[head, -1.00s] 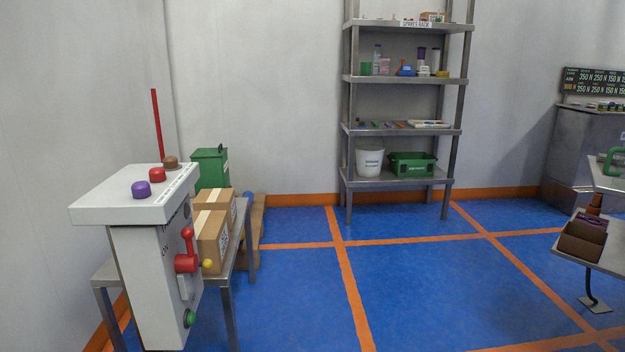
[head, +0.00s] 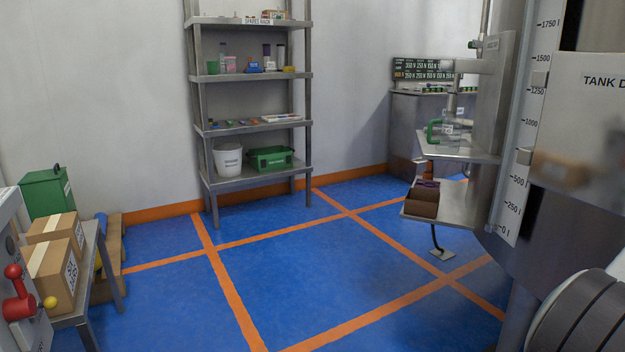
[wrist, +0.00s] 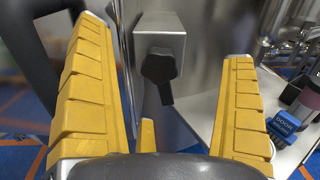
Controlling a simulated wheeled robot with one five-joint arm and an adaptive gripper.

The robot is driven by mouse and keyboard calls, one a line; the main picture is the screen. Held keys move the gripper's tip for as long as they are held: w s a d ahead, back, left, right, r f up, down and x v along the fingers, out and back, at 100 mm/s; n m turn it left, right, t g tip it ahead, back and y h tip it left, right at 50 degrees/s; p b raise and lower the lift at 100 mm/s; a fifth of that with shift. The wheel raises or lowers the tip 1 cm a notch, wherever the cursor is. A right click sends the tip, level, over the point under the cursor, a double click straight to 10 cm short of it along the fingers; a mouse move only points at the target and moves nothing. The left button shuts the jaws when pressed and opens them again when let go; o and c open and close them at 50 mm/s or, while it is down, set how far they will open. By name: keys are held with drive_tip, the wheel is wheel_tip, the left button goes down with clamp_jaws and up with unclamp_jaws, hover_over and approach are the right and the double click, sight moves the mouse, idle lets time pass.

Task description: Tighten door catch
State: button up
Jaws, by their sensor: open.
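A black lobed knob with a short arm pointing down (wrist: 159,70), which looks like the door catch, sits on a grey metal block (wrist: 170,42). The knob appears between the fingers, beyond the palm, and neither finger visibly touches it. In the head view the large steel tank (head: 505,245) fills the right side. The catch and my gripper cannot be made out there.
A blue block with a lettered label (wrist: 284,125) sits on a steel surface right of my gripper. In the head view, a small shelf with a brown box (head: 424,201) juts out left of the tank. A rack (head: 250,125) stands at the back wall.

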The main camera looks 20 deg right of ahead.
drive_tip(key=shift+n, duration=0.6)
drive_tip(key=shift+d, duration=0.2)
drive_tip(key=shift+d+p, duration=0.7)
drive_tip(key=shift+d, duration=0.15)
clamp_jaws()
drive_tip(key=shift+m, duration=1.5)
unclamp_jaws()
